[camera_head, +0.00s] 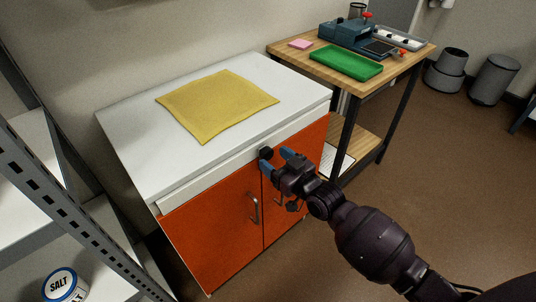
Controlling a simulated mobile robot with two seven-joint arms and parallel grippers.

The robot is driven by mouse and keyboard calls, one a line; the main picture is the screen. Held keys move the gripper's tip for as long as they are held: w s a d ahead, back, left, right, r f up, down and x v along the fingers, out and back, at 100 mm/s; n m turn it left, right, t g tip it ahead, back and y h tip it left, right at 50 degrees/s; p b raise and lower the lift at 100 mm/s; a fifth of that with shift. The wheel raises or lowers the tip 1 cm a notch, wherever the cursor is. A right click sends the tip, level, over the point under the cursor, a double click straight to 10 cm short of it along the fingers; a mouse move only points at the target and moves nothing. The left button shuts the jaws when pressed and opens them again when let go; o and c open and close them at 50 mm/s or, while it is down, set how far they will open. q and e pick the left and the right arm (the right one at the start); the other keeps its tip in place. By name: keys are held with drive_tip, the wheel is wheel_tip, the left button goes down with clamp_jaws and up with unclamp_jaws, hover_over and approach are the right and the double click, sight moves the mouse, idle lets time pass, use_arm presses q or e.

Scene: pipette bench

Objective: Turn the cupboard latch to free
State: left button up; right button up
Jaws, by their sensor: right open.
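The cupboard (205,238) has orange doors, metal handles and a white top. A small dark latch knob (266,153) sits on the front near the top edge, by the gap between the two doors. My right gripper (276,160) reaches in from the lower right with its blue-tipped fingers open, right at the knob. Whether the fingers touch it I cannot tell. The gripper partly hides the right door and its handle. My left gripper does not show.
A yellow cloth (215,104) lies on the cupboard top. A wooden table (318,69) with a green tray (345,62) and blue device stands behind at right. A metal shelf (70,195) with a salt tin (64,285) is at left.

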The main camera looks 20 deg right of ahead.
drive_tip(key=shift+x, duration=0.95)
drive_tip(key=shift+w+a, duration=0.15)
drive_tip(key=shift+w, duration=0.25)
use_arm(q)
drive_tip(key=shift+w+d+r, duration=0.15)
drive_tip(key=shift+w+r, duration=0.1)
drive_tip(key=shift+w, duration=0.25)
use_arm(e)
drive_tip(key=c, duration=0.4)
clamp_jaws()
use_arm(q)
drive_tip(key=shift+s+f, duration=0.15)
